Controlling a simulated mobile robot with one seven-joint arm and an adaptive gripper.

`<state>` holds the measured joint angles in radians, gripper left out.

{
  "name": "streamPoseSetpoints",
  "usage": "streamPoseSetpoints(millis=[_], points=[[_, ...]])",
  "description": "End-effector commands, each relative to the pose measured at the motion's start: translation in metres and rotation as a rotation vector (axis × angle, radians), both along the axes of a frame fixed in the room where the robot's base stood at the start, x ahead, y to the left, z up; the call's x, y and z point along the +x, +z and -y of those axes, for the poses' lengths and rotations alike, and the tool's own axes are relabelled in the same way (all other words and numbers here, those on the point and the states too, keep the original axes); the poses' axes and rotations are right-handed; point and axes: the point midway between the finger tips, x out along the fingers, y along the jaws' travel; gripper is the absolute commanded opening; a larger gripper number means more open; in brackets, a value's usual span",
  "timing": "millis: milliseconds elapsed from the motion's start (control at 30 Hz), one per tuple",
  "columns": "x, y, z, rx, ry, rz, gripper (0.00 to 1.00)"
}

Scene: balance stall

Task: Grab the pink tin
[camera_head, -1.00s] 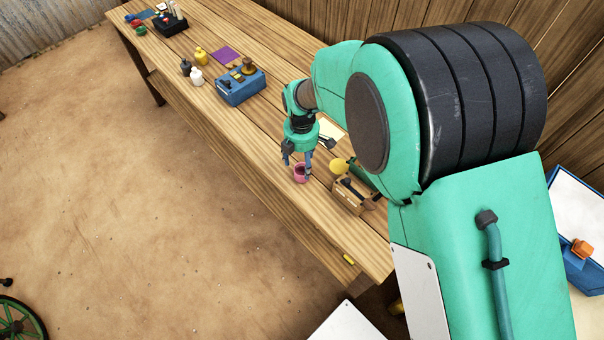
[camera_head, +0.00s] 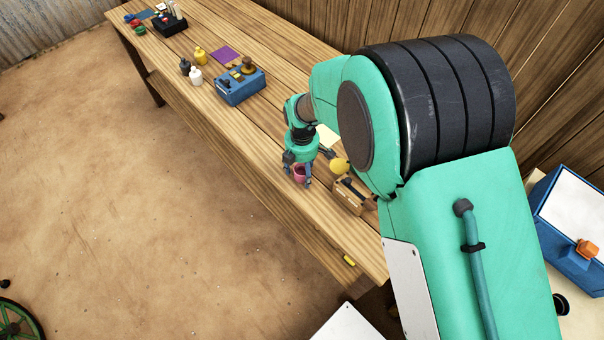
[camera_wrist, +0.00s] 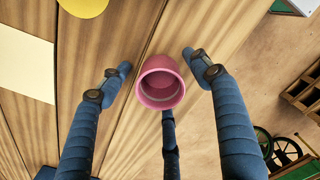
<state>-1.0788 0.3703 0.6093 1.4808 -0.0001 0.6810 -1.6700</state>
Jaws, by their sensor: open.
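The pink tin (camera_head: 299,174) stands on the wooden bench near its front edge, beside a wooden box. In the wrist view the pink tin (camera_wrist: 160,84) shows its open, empty mouth. My gripper (camera_head: 299,181) is over the tin with its fingers pointing down around it. In the wrist view my gripper (camera_wrist: 158,80) is open, with a blue finger at left and another at right, each apart from the tin. A third finger comes up from below, its tip close to the tin's lower rim; I cannot tell whether it touches.
The wooden bench (camera_head: 262,142) runs to the far left. A wooden box (camera_head: 349,194) and a yellow round thing (camera_head: 339,165) are close on the right. A blue box (camera_head: 240,88) and small bottles (camera_head: 196,77) stand farther left. The bench in front is clear.

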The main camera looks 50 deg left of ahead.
Motion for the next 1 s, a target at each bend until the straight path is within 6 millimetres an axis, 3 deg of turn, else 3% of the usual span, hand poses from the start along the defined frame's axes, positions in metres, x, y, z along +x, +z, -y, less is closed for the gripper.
streamPoseSetpoints(millis=[433, 467, 700, 1000], points=[[0.0000, 0.0006, 0.0000, 0.000, 0.000, 0.000, 0.63], [0.0000, 0.0006, 0.0000, 0.000, 0.000, 0.000, 0.61], [0.0000, 0.0005, 0.0001, 0.000, 0.000, 0.000, 0.15], [0.0000, 0.0014, 0.0000, 0.000, 0.000, 0.000, 0.15]])
